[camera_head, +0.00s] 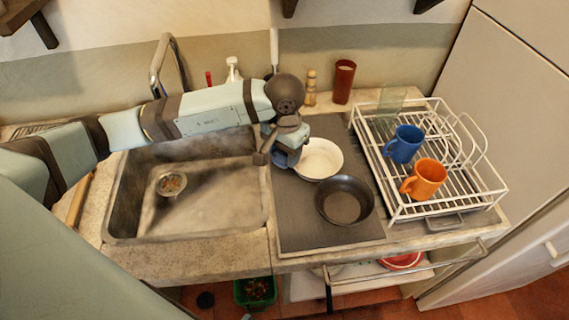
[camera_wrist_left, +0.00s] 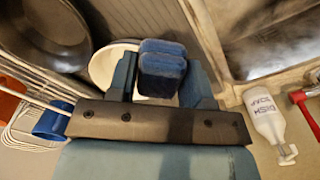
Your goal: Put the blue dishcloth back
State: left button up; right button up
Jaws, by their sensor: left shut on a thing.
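The blue dishcloth (camera_wrist_left: 162,68) shows in the left wrist view as a dark blue folded bundle between my two fingers. My left gripper (camera_head: 288,150) is shut on it, above the grey mat between the sink and the white bowl. In the head view the cloth is mostly hidden by the gripper, and its blue is hard to tell from the finger parts. The white bowl (camera_head: 320,159) is just right of the gripper; I cannot tell whether they touch. My right gripper is not in view.
The sink (camera_head: 210,195) lies left. A dark pan (camera_head: 344,200) is on the mat (camera_head: 300,228). A white dish rack (camera_head: 395,212) holds a blue mug (camera_head: 404,144) and an orange mug (camera_head: 425,180). A metal rail (camera_head: 410,269) runs along the front right. A soap bottle (camera_wrist_left: 266,114) stands behind.

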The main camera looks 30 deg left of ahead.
aim_at(284, 163)
pick_arm(q)
notch_tip(284, 163, down, 4)
jog(key=shift+r+b, duration=0.2)
jog(key=shift+b, duration=0.3)
jog(key=shift+f+b, duration=0.5)
jog(key=shift+b, duration=0.15)
jog(key=o, duration=0.9)
jog(key=shift+r, duration=0.1)
jog(key=shift+c, duration=0.2)
